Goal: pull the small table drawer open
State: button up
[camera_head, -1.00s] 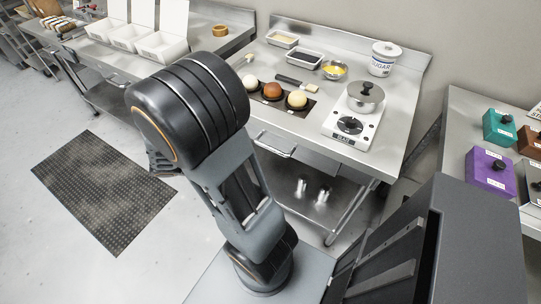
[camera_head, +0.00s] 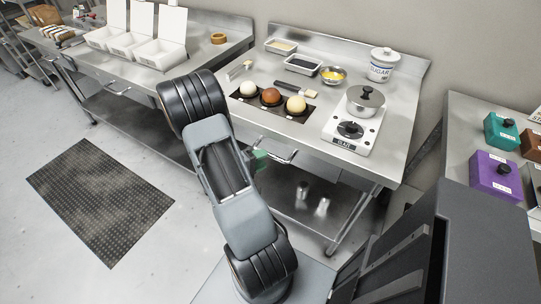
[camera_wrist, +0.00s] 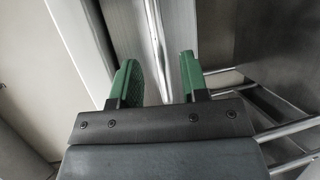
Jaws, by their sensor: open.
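The small table (camera_head: 392,150) is steel, with a drawer (camera_head: 311,162) under the front edge of its top. The drawer looks shut, and its bar handle (camera_head: 279,157) sticks out from the front. My gripper (camera_head: 260,158) is just left of the handle in the head view, partly hidden behind my arm. In the wrist view my gripper (camera_wrist: 157,62) is open, with two green fingers apart. A bright metal bar, which looks like the handle (camera_wrist: 155,32), runs lengthwise between the fingers. I cannot tell whether they touch it.
Clear floor with a dark mat (camera_head: 98,200) lies left.

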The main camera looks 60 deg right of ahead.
aim_at(271, 155)
jog(key=shift+x, duration=2.3)
grip_shut()
jog(key=shift+a, duration=0.15)
